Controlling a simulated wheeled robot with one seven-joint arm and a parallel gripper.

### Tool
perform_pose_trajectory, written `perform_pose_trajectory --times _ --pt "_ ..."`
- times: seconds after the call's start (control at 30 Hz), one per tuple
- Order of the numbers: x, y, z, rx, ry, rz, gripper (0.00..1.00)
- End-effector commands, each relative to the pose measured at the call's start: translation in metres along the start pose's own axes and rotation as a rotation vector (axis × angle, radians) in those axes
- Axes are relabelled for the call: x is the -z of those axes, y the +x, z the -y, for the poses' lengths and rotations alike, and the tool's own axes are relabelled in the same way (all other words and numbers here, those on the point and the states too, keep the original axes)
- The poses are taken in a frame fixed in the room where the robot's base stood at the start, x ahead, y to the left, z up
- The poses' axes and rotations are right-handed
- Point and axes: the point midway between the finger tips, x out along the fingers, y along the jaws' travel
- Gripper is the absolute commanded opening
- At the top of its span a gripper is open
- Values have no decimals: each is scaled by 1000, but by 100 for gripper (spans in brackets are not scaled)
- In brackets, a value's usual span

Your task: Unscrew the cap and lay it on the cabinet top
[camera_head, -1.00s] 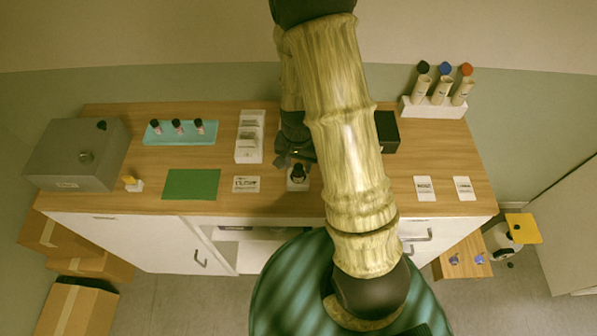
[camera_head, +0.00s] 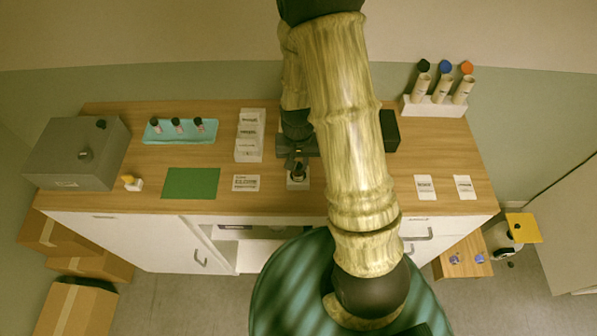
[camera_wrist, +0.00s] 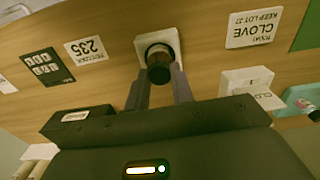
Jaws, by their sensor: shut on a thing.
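A small dark bottle (camera_head: 298,174) stands upright in a white square holder (camera_head: 298,185) near the front edge of the wooden cabinet top (camera_head: 435,150). In the wrist view its dark round cap (camera_wrist: 159,73) faces the camera, with the white holder (camera_wrist: 142,43) beyond it. My gripper (camera_head: 298,161) is over the bottle, and in the wrist view its two fingers (camera_wrist: 159,84) are on either side of the cap, shut on it. Whether the cap is loose from the bottle cannot be told.
A clove card (camera_head: 246,183), a green mat (camera_head: 190,183) and a white label rack (camera_head: 249,157) are left of the holder. A teal tray (camera_head: 180,138) holds three small bottles. A black box (camera_head: 389,131) and two cards (camera_head: 425,188) are right. Bare wood lies between.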

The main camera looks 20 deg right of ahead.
Motion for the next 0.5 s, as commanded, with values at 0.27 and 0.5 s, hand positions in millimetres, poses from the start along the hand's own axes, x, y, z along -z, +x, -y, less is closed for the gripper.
perform_pose_trajectory --times 0.27,0.5 --pt "0 -1 -1 1 -494 1 1" --pt "0 -3 -1 1 -931 3 1"
